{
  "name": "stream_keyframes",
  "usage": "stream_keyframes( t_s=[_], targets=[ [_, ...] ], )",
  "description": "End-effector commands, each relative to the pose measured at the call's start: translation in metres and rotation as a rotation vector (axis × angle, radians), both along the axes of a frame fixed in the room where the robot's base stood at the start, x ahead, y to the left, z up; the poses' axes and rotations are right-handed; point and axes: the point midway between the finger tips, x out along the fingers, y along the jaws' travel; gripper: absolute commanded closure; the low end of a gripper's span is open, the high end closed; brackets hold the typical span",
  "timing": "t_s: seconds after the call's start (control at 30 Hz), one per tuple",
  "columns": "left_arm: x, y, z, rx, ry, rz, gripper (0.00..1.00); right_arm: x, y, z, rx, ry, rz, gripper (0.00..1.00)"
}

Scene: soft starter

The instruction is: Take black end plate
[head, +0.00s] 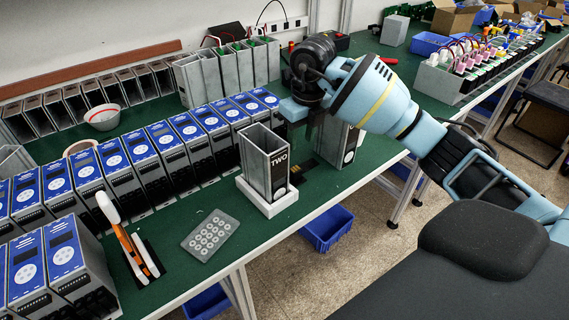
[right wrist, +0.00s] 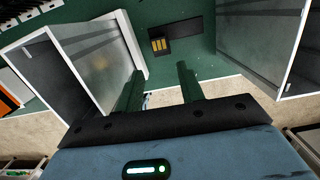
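A flat black plate (right wrist: 185,35) lies on the green table in the right wrist view, ahead of my fingertips, with a small piece bearing gold strips (right wrist: 160,44) at its left end. In the head view a dark flat piece (head: 306,164) shows between two metal housings, partly hidden; I cannot tell its exact outline. My right gripper (right wrist: 160,80) is open, its two dark green fingers apart with nothing between them. In the head view it hangs over the table (head: 310,126), between the housings. My left gripper is not in view.
A housing marked TWO (head: 268,165) stands in a white base left of the gripper. Another housing (head: 342,140) stands close on the right. Rows of blue-topped units (head: 168,145) fill the left. A grey button pad (head: 210,235) and an orange-and-white tool (head: 125,240) are near the front.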

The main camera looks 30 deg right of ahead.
Motion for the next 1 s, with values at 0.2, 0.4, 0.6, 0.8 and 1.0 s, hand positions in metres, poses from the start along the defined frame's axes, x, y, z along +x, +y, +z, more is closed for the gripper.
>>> stream_keyframes(
  t_s=[0.2,0.4,0.6,0.8,1.0],
  targets=[
    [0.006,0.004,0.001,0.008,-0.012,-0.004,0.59,0.000,0.000,0.000,0.002,-0.001,0.001,0.62],
    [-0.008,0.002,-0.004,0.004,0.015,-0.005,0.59,0.001,0.001,-0.015,0.004,0.004,0.001,0.62],
    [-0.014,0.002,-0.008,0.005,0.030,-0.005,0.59,0.005,0.001,-0.045,0.005,0.003,0.002,0.62],
    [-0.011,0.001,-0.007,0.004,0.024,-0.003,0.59,0.007,0.001,-0.059,0.004,0.000,0.002,0.62],
    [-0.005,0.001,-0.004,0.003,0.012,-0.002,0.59,0.007,0.001,-0.063,0.004,0.000,0.002,0.62]
  ],
)
